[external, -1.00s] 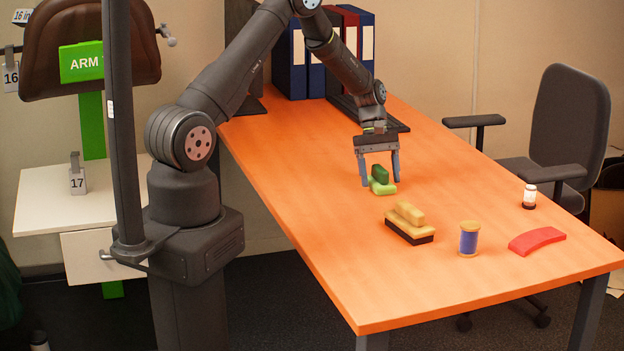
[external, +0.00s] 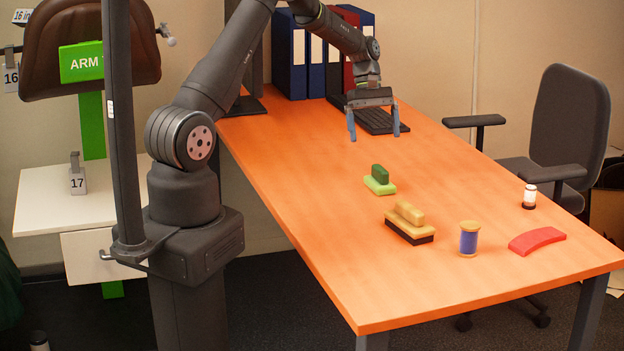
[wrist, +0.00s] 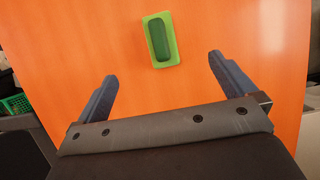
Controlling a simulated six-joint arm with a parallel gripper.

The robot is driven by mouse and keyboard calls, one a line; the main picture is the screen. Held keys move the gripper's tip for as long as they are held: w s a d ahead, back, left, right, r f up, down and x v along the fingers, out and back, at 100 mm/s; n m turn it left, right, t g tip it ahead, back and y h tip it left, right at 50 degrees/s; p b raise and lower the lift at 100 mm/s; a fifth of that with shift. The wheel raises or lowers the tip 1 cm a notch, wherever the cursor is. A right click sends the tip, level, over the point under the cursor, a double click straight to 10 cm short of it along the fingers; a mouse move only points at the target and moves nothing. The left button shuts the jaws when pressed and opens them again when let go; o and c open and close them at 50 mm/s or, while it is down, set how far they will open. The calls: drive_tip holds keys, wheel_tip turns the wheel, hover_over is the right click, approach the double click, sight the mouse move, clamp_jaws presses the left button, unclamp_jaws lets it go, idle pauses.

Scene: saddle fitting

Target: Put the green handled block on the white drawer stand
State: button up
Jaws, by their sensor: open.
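The green handled block (external: 379,184) sits upright on the orange table, a light green base with a dark green handle on top. It also shows in the wrist view (wrist: 161,40), beyond my fingertips and between their lines. My gripper (external: 374,137) is open and empty, raised above the table behind the block and apart from it. Its two blue fingers also show in the wrist view (wrist: 163,68). The white drawer stand (external: 40,205) is at the left, behind my arm's base, which hides part of it. A grey clip tag marked 17 stands on its top.
A yellow-and-black brush (external: 409,224), a spool of blue thread (external: 468,239), a red curved piece (external: 537,240) and a small white-topped jar (external: 529,196) are on the table's near right. A keyboard (external: 376,118) and binders (external: 308,62) are at the back. The table's left side is clear.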

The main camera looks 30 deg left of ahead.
drive_tip(key=s+d+f+n+g+h, duration=0.1)
drive_tip(key=s+d+f+n+h, duration=0.1)
drive_tip(key=s+h, duration=0.3)
drive_tip(key=n+t+h, duration=0.1)
drive_tip(key=n+t, duration=1.3)
drive_tip(key=n, duration=0.2)
approach(375, 178)
drive_tip(key=x, duration=0.6)
drive_tip(key=shift+d+r, duration=0.25)
drive_tip(key=shift+f+x, duration=0.2)
drive_tip(key=shift+x, duration=2.45)
drive_tip(key=shift+a, duration=0.15)
drive_tip(key=c, duration=0.8)
